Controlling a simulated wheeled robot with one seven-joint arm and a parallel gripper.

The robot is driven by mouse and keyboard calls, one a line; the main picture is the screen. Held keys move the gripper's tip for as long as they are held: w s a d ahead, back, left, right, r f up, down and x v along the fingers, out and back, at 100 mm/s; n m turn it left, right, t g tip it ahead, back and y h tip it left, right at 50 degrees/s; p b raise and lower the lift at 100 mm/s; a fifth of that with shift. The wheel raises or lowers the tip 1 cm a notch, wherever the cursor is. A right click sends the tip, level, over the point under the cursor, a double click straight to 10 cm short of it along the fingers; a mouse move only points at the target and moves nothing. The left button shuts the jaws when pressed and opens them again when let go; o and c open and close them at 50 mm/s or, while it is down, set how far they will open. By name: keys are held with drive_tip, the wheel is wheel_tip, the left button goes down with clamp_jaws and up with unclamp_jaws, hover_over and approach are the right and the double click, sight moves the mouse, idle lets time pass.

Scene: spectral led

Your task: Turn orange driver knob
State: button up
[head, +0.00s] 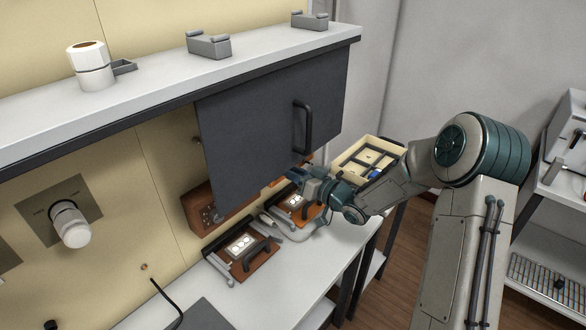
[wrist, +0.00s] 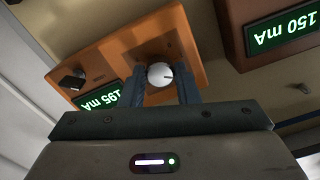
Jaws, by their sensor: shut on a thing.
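The orange driver (wrist: 120,52) is a box with a round white knob (wrist: 160,74) that bears a dark pointer line. Its green display (wrist: 97,97) reads 195 mA, upside down in the wrist view and partly cut off by my gripper. My gripper (wrist: 163,82) has one finger on each side of the knob and is shut on it. In the head view my gripper (head: 298,176) reaches in at the right end of the bench, beside a dark panel. The knob is hidden there.
A brown box (wrist: 235,28) with a display (wrist: 283,28) reading 150 mA is beside the orange driver. A dark grey hinged-looking panel with a black handle (head: 302,127) is close to my gripper. Brown-based fixtures (head: 243,248) stand on the white bench below. A cream tray (head: 368,157) lies beyond.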

drive_tip(key=shift+r+m+p, duration=0.1)
drive_tip(key=shift+m+p, duration=0.95)
drive_tip(key=shift+m, duration=0.75)
drive_tip(key=o, duration=1)
drive_tip(key=shift+c, duration=0.2)
drive_tip(key=b+v, duration=0.1)
drive_tip(key=v, duration=1.2)
drive_tip(key=shift+s+d+b, duration=0.2)
drive_tip(key=shift+d+b, duration=0.1)
drive_tip(key=shift+b, duration=0.05)
